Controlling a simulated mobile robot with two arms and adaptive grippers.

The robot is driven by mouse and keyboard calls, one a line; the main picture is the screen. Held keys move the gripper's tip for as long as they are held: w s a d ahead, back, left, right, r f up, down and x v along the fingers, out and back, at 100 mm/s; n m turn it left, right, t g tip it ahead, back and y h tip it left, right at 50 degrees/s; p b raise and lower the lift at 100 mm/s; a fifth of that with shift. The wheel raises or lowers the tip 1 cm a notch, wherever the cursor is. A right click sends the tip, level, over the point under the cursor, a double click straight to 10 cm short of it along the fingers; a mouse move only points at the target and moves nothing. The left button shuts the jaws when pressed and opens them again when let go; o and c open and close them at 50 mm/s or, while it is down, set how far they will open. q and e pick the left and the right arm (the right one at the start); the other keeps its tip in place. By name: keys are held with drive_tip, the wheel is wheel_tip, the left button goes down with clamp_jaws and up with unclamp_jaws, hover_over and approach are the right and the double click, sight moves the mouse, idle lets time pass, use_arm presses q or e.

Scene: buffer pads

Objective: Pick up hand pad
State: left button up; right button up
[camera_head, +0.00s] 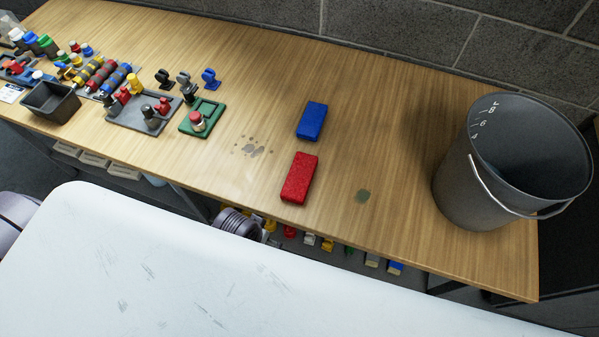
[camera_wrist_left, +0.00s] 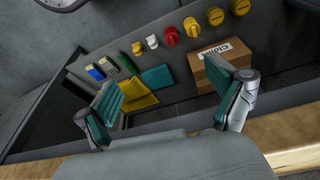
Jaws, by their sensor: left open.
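Two block-shaped pads lie on the wooden table in the head view: a blue pad (camera_head: 312,121) and, nearer to me, a red pad (camera_head: 300,177). They lie apart, and I cannot tell which one is the hand pad. My left gripper (camera_wrist_left: 168,92) shows in the left wrist view, open, with teal finger pads spread wide and nothing between them touching. It faces a lower shelf or bin holding a yellow cloth (camera_wrist_left: 140,100), a teal cloth (camera_wrist_left: 157,78) and several small coloured items. My right gripper is not in view.
The wooden table (camera_head: 390,215) has a grey bucket (camera_head: 460,190) at the right. Small fittings, a green plate (camera_head: 212,108) and a black tray (camera_head: 52,104) crowd its left end. A block wall (camera_head: 400,30) stands behind. A cardboard box (camera_wrist_left: 213,66) sits on the lower shelf.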

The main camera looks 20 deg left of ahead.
use_arm(q)
wheel_tip(320, 180, up, 10)
drive_tip(key=w+d+f, duration=0.1)
drive_tip(key=w+d, duration=0.1)
drive_tip(key=w+d+r, duration=0.2)
drive_tip(key=w+d+r+h, duration=0.1)
drive_tip(key=w+d+r, duration=0.1)
drive_tip(key=w, duration=0.1)
drive_tip(key=w+d+r+g+h+p, duration=0.1)
drive_tip(key=w+d+r, duration=0.2)
drive_tip(key=shift+w+r, duration=0.1)
drive_tip(key=w+r, duration=0.3)
wheel_tip(320, 180, up, 4)
drive_tip(key=n+g+y, duration=0.2)
drive_tip(key=y, duration=0.1)
hover_over(300, 175)
wheel_tip(300, 175, down, 7)
drive_tip(key=shift+f+p, duration=0.2)
drive_tip(key=shift+p, duration=0.25)
drive_tip(key=shift+f+p, duration=0.5)
drive_tip(key=shift+f, duration=2.2)
drive_tip(key=c, duration=1.1)
